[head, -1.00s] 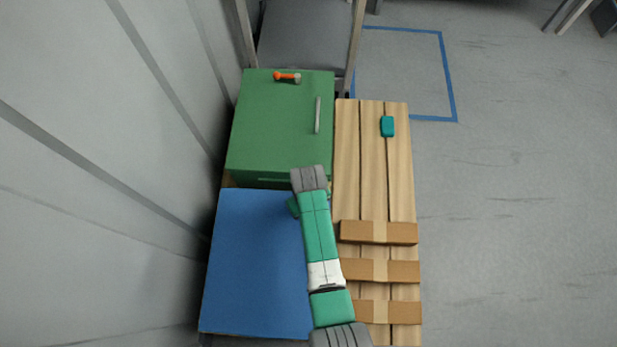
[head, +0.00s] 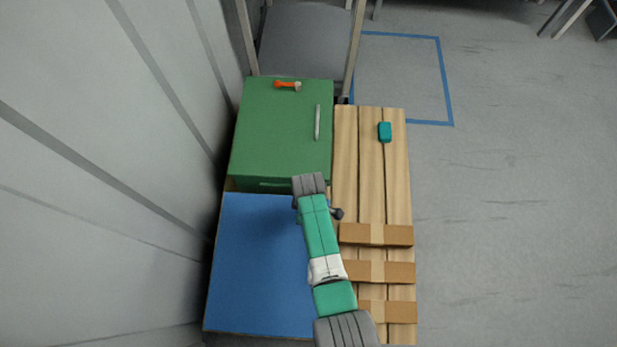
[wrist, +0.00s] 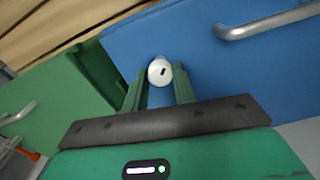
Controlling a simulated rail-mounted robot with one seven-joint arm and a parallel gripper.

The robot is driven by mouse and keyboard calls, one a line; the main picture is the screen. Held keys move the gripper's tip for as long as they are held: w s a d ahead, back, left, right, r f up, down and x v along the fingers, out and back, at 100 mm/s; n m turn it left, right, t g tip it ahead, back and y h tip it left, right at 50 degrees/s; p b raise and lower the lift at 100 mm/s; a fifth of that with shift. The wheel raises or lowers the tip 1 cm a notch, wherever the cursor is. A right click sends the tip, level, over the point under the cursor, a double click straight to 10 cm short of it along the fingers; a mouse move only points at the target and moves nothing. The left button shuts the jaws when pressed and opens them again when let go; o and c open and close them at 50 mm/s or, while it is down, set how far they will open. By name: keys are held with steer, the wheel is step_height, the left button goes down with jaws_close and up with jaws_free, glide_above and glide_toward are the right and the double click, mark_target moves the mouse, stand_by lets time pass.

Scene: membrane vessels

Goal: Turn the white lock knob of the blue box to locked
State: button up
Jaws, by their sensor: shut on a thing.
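The blue box (head: 255,265) stands at the lower left in the head view, and its blue face (wrist: 200,50) fills the upper middle of the wrist view. The round white lock knob (wrist: 160,71) with a dark mark shows on that face in the wrist view. My gripper (wrist: 160,78) has its two green fingers on either side of the knob and is shut on it. In the head view the knob and the fingers are hidden behind my arm.
A metal handle (wrist: 268,24) is on the blue face.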

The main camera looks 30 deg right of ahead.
steer(key=n+p, duration=0.1)
steer(key=n, duration=0.3)
steer(key=shift+n, duration=2)
steer(key=o, duration=1)
steer(key=shift+r+p, duration=0.1)
steer(key=shift+p, duration=0.2)
step_height(320, 180, up, 8)
steer(key=p, duration=0.4)
steer(key=shift+f, duration=0.2)
